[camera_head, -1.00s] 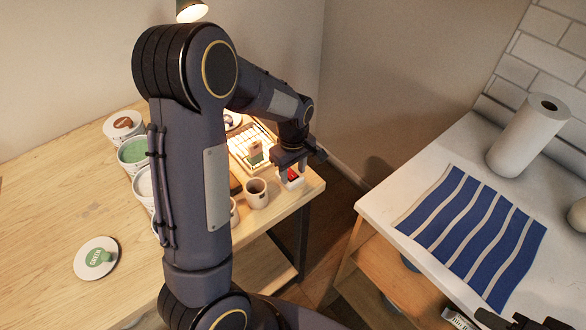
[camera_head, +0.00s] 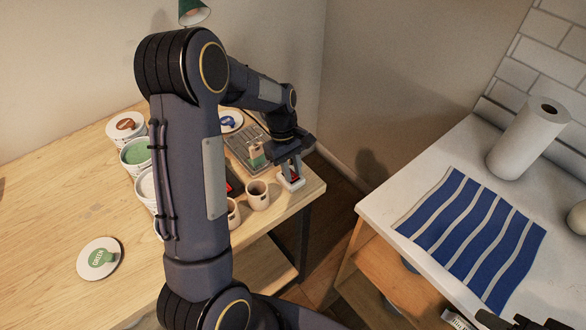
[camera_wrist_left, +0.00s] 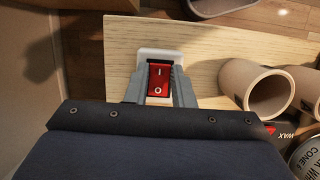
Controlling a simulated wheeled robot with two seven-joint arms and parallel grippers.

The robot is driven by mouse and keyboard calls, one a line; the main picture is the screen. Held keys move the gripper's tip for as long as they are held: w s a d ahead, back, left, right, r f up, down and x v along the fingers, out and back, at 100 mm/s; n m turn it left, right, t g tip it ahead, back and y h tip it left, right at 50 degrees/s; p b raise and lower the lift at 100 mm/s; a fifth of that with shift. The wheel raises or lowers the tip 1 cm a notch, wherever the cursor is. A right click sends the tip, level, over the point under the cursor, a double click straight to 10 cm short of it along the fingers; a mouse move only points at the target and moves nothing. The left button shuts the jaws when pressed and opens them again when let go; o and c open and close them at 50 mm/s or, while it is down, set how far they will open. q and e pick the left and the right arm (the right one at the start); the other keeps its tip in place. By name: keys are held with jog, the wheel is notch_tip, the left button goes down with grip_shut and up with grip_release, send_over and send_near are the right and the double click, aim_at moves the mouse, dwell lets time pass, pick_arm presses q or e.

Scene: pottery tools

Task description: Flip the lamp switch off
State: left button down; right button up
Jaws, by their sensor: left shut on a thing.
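The lamp switch is a red rocker (camera_wrist_left: 166,80) marked with a line and a circle, in a white housing (camera_wrist_left: 158,54) on the wooden table. In the head view the white housing (camera_head: 293,184) shows at the table's right front corner, partly hidden by my left gripper (camera_head: 288,174). In the left wrist view the fingers of my left gripper (camera_wrist_left: 160,82) lie on either side of the switch, shut on it. The lamp (camera_head: 194,12) has a green shade at the top and its light is off.
Two cups (camera_head: 257,195) stand close beside the switch; they also show in the wrist view (camera_wrist_left: 268,92). A rack (camera_head: 242,148) lies behind. Several tubs (camera_head: 135,155) stand at left, near a green-labelled lid (camera_head: 98,258). A white counter (camera_head: 390,205) is across a gap.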

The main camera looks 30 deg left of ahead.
pick_arm(q)
jog(key=c, duration=1.2)
grip_release()
jog(key=shift+c, duration=0.2)
jog(key=b+v, duration=0.1)
jog(key=v, duration=0.6)
jog(key=shift+r, duration=0.4)
jog(key=shift+a, duration=0.1)
